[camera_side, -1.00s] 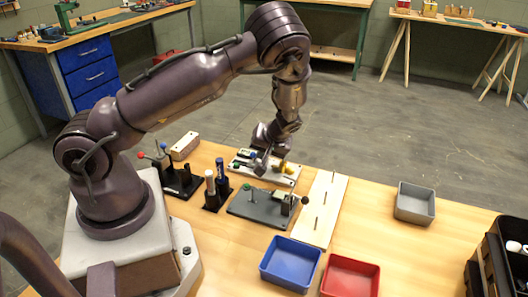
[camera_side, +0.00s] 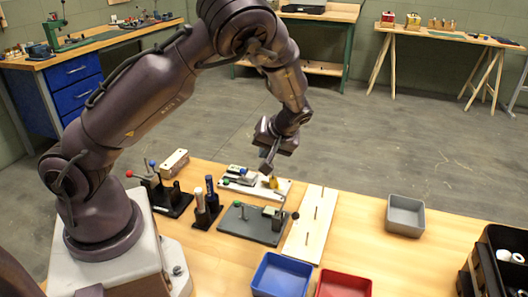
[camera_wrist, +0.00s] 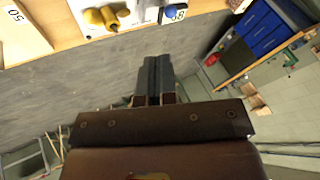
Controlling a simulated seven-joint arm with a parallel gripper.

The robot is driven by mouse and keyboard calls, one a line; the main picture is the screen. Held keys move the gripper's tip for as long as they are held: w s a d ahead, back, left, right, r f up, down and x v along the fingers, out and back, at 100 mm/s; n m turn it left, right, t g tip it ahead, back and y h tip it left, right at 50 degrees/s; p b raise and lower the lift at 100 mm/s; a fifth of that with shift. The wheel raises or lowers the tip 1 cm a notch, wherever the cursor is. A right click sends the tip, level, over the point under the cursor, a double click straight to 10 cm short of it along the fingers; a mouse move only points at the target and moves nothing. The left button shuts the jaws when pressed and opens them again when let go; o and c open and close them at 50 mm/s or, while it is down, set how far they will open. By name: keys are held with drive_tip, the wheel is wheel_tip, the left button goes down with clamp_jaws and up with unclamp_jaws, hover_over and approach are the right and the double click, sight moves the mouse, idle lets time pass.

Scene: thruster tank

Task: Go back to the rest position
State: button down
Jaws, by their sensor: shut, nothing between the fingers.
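My gripper (camera_side: 267,166) is shut and empty. In the side view it hangs in the air above the back of the wooden table, just above the white board (camera_side: 278,187) with a yellow part (camera_side: 274,182) and small coloured knobs. In the wrist view my shut fingers (camera_wrist: 153,80) point toward the table's edge, with grey floor around them. The yellow part (camera_wrist: 107,18) and a blue knob (camera_wrist: 174,12) show at the top of that view, apart from the fingers.
A dark plate with a clamp (camera_side: 255,222), a black holder with bottles (camera_side: 205,210) and a long pale board (camera_side: 311,225) stand on the table. A blue bin (camera_side: 281,275), a red bin (camera_side: 343,286) and a grey bin (camera_side: 405,215) stand at the front and right.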

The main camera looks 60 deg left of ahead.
drive_tip(key=s+d+r+m+h, duration=0.5)
drive_tip(key=s+d+m, duration=0.2)
drive_tip(key=d, duration=0.2)
drive_tip(key=s+d+r+m+t, duration=0.2)
drive_tip(key=s+r, duration=0.3)
drive_tip(key=r, duration=0.3)
drive_tip(key=s+d+r+m+t+h, duration=0.1)
drive_tip(key=s+d+r+m+t, duration=0.2)
drive_tip(key=r, duration=0.6)
drive_tip(key=s+t, duration=0.1)
drive_tip(key=t, duration=0.1)
drive_tip(key=shift+s+t+h, duration=0.3)
drive_tip(key=shift+s, duration=0.1)
